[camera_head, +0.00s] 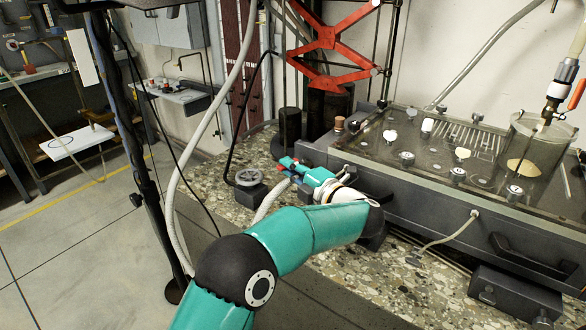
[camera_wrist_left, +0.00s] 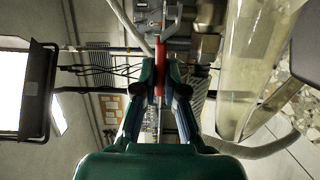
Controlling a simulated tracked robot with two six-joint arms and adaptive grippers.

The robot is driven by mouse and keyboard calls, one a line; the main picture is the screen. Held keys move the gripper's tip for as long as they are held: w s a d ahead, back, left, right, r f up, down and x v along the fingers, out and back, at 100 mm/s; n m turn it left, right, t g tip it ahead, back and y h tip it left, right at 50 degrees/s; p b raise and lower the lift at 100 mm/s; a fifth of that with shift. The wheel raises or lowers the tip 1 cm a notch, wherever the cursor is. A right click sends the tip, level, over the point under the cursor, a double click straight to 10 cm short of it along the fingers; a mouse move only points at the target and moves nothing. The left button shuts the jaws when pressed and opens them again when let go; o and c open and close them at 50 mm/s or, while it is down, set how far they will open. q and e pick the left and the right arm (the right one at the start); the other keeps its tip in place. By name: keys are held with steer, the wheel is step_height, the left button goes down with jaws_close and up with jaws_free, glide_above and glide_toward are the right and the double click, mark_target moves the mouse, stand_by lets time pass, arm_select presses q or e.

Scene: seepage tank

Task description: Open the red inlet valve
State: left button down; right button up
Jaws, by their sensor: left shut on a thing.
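My left gripper (camera_head: 288,167) is at the front left corner of the seepage tank, just above the stone bench top. In the left wrist view its two fingers (camera_wrist_left: 160,90) are closed on a narrow red handle (camera_wrist_left: 160,52), which stands up between the fingertips. In the head view only a small bit of red (camera_head: 281,169) shows at the fingertips. The valve body is mostly hidden by the gripper and arm, and I cannot tell the handle's angle to its pipe. My right gripper is not in view.
The grey tank (camera_head: 450,215) with a clear lid and several white knobs fills the right side. A clear cylinder (camera_head: 525,150) stands on it. A pale hose (camera_head: 190,150) hangs between the bench and a black stand.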

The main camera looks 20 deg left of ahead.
arm_select(q)
steer(key=shift+f, duration=0.4)
steer(key=c, duration=1.2)
jaws_free()
steer(key=shift+s+r, duration=0.1)
steer(key=shift+r, duration=0.05)
steer(key=shift+c, duration=0.2)
steer(key=v, duration=0.8)
steer(key=shift+r, duration=0.1)
